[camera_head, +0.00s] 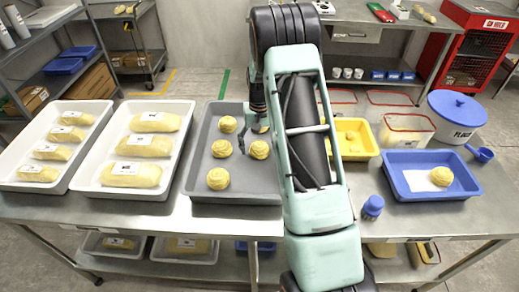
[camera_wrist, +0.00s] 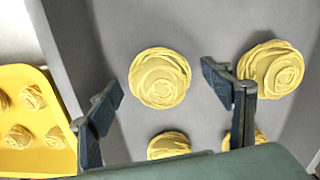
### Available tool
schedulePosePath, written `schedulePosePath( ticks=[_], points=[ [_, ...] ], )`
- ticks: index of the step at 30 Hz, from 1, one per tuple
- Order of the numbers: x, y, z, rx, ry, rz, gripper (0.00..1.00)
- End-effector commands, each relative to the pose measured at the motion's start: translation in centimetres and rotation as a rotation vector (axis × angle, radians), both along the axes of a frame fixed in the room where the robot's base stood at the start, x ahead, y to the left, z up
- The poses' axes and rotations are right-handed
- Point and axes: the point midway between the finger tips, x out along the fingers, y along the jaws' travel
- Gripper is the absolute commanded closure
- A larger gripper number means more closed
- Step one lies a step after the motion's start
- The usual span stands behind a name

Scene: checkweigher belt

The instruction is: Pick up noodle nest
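Several round yellow noodle nests sit apart on a grey tray (camera_head: 262,188) in the head view. One nest (camera_head: 218,178) is at the front, one (camera_head: 221,148) in the middle left, one (camera_head: 227,124) at the back left and one (camera_head: 259,149) at the right. Another is partly hidden by my arm. My gripper (camera_head: 249,136) is over the right part of this tray. In the wrist view my gripper (camera_wrist: 163,86) is open and empty, with a nest (camera_wrist: 160,78) framed between its fingertips. Another nest (camera_wrist: 271,68) is to the right, and two more are partly covered by the gripper.
White trays (camera_head: 168,190) with labelled bags stand left of the grey tray. A yellow tray (camera_head: 365,154) with small nests is at the right, near red-rimmed containers. A blue tray (camera_head: 440,196) holds one nest on white paper. A blue-capped item (camera_head: 373,207) stands near my arm.

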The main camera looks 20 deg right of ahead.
Motion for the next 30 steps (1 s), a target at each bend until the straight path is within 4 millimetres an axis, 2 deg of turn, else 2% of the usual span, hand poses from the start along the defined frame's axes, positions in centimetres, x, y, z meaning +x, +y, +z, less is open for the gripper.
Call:
schedulePosePath(
  ticks=[2, 12, 23, 26, 30],
  points=[
    [0.0, 0.0, 0.0, 0.0, 0.0, 0.0, 0.37],
    [0.0, 0.0, 0.0, 0.0, 0.0, 0.0, 0.74],
    [0.1, 0.0, 0.6, 0.0, -0.002, 0.0, 0.74],
    [0.1, 0.0, 1.5, -0.001, -0.004, 0.0, 0.74],
    [-0.1, -0.4, 3.7, -0.001, -0.005, -0.003, 0.74]
  ],
)
